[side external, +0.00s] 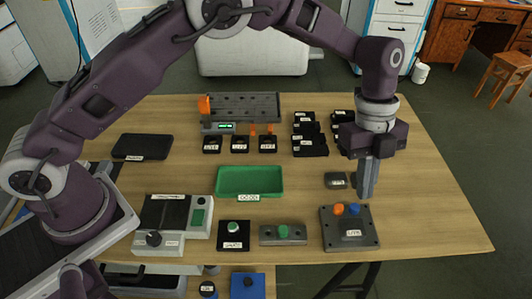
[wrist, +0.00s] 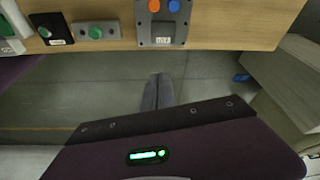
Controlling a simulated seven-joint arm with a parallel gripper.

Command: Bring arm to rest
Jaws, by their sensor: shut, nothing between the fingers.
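My gripper (side external: 367,190) points down over the right part of the wooden table (side external: 430,200) in the side external view. Its fingers are together with nothing between them. The fingertips appear close behind the grey plate (side external: 364,238) with an orange and a blue knob, but I cannot tell their height above the table. In the wrist view the shut fingers (wrist: 158,92) show against the floor, beyond the table edge. The same plate (wrist: 163,40) is at the top of that view. My arm is stretched across the table from the left.
A green tray (side external: 223,181) lies mid-table. Black holders (side external: 309,150) stand behind and left of my gripper. A small dark grey object (side external: 336,180) is just left of the fingers. Boxes with knobs (side external: 283,234) line the front edge. The table's right side is clear.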

